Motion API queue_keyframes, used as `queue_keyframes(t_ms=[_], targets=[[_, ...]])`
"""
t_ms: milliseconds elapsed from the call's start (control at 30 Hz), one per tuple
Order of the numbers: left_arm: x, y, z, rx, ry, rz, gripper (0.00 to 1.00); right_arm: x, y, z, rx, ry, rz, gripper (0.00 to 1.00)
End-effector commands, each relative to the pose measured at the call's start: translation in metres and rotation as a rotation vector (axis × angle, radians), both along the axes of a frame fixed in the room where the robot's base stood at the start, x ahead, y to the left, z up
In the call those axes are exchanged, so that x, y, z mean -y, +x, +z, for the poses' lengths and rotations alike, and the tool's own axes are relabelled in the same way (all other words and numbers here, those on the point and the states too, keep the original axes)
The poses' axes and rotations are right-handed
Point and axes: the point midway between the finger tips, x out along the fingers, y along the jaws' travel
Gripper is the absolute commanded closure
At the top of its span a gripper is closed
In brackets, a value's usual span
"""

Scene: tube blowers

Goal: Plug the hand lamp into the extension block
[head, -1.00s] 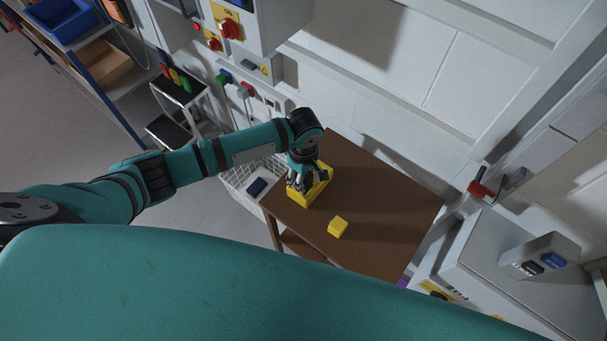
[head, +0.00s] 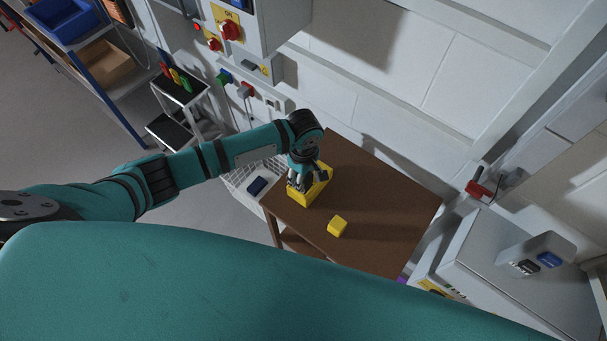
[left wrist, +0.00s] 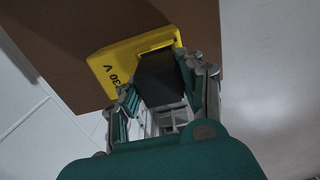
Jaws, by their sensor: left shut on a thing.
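The yellow extension block (head: 313,192) stands on the brown table (head: 385,210) near its left edge. In the left wrist view the block (left wrist: 108,66) carries black lettering ending in "30 V". My left gripper (head: 305,180) is over the block, pointing down. In the left wrist view my left gripper (left wrist: 172,98) is shut on a dark, boxy plug (left wrist: 163,78). The plug is at a recess in the block's top; its contact face is hidden, so I cannot tell how deep it sits. I cannot make out the hand lamp. My right gripper is not in view.
A small yellow cube (head: 337,227) lies on the table in front of the block. A white wire basket (head: 238,184) stands left of the table. The wall with switch boxes (head: 262,68) is behind. A grey cabinet (head: 510,265) is at right. The table's right half is bare.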

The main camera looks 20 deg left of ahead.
Motion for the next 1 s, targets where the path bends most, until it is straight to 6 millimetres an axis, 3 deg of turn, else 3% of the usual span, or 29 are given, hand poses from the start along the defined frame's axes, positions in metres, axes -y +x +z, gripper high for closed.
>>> queue_keyframes(t_ms=[1000], targets=[[0.000, 0.000, -0.012, 0.000, 0.000, 0.000, 1.00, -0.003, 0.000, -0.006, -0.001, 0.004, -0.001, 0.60]])
